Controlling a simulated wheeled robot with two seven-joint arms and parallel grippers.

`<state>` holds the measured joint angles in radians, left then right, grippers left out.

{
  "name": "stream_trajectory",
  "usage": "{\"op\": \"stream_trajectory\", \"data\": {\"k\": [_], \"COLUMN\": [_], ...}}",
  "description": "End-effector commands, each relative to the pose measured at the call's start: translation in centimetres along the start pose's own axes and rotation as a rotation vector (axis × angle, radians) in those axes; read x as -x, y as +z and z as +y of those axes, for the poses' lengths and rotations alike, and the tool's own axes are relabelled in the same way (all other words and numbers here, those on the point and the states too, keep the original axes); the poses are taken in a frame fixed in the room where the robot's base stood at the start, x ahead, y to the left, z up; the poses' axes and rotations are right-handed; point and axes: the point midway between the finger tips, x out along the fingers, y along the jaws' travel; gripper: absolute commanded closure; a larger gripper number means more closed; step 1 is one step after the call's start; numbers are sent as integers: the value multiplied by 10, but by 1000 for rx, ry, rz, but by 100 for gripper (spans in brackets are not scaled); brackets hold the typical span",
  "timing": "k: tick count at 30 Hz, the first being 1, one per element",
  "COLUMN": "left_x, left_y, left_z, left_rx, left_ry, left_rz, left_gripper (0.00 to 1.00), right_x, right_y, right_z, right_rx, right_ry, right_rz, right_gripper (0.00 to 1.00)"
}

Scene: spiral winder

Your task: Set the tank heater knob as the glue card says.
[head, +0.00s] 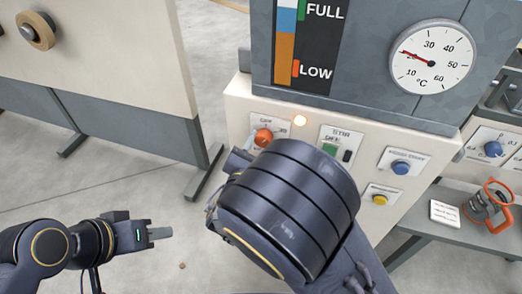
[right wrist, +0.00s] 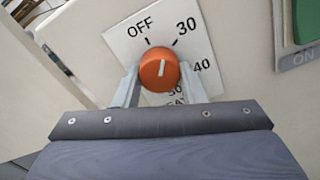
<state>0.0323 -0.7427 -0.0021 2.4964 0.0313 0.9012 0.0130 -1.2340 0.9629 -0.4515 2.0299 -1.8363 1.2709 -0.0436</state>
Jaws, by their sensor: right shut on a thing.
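The orange tank heater knob (right wrist: 159,70) sits on a white dial plate (right wrist: 120,42) marked OFF, 30, 40 and more, partly hidden lower down. Its white pointer line tilts slightly right of straight up, between the OFF and 30 marks. My right gripper (right wrist: 159,80) is shut on the knob, one finger on each side. In the head view the knob (head: 263,137) shows just beyond my right wrist. A small white card (head: 444,212) lies on the bench at right; its text is too small to read. My left gripper (head: 160,233) is in free space, seen edge-on.
A round °C gauge (head: 431,57) has its red needle near 20. A lit lamp (head: 299,120), a green switch (head: 329,149), blue knob (head: 400,167) and yellow knob (head: 380,200) are on the panel. An orange-handled tool (head: 487,208) lies beside the card.

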Motion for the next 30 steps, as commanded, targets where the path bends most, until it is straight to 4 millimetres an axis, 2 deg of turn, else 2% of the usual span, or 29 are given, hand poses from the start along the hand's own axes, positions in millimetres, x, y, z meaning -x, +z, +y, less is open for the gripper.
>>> {"op": "stream_trajectory", "data": {"k": [1,30], "left_x": [-9,-108], "left_y": [4,55], "left_z": [-4,-50], "left_rx": [0,0], "left_ry": [0,0], "left_rz": [0,0], "left_gripper": [64,64], "right_x": [0,-1], "right_y": [-4,-2], "right_z": [-2,1], "right_rx": [-49,-968], "right_ry": [-1,-2], "right_rz": [-1,-2], "right_gripper": [86,86]}}
